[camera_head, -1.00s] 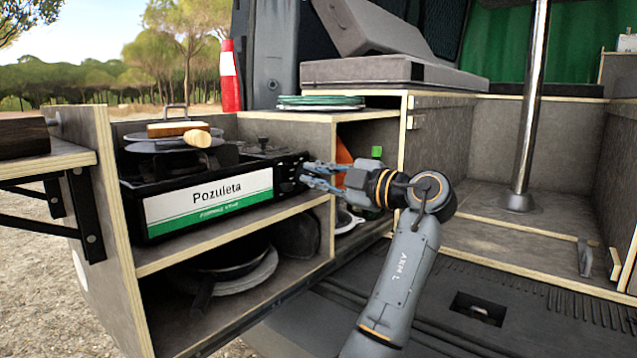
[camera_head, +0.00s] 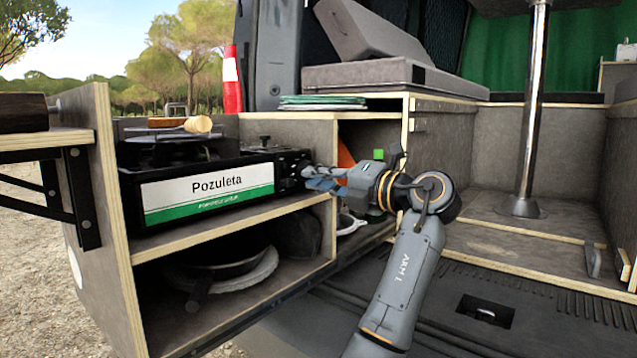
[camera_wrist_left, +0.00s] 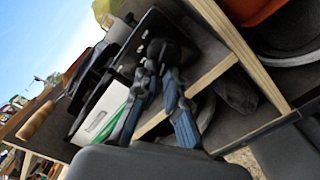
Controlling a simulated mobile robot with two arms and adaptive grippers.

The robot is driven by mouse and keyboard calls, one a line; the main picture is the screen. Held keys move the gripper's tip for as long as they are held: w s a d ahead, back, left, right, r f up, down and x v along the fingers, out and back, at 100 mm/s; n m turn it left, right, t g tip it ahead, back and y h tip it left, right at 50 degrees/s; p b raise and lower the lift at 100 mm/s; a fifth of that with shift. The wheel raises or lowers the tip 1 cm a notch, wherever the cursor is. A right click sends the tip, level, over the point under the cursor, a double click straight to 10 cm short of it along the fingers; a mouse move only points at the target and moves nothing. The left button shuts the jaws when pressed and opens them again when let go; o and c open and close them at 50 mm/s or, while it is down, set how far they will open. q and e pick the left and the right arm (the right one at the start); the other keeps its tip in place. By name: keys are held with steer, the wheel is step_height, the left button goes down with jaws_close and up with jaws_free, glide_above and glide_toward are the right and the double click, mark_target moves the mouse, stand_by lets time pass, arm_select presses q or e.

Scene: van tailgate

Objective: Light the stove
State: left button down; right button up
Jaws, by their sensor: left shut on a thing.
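The stove (camera_head: 230,172) is a black box with a white and green "Pozuleta" label, on the top shelf of the wooden cabinet. Its knobs are on the right end of its front. My left gripper (camera_head: 312,178) is at that end, shut on a dark knob (camera_wrist_left: 157,47), which shows between the fingertips in the left wrist view. The fingers hide most of the knob in the head view. No flame is visible. My right gripper is not in view.
Dark cookware (camera_head: 222,270) fills the shelf below. A metal pole (camera_head: 533,110) stands at right.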

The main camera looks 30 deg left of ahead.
arm_select(q)
steer(key=shift+f+n, duration=0.15)
steer(key=shift+n, duration=0.65)
steer(key=c, duration=1.4)
jaws_free()
steer(key=shift+d, duration=0.1)
steer(key=d, duration=1.1)
steer(key=shift+s+d, duration=0.35)
steer(key=shift+s, duration=0.05)
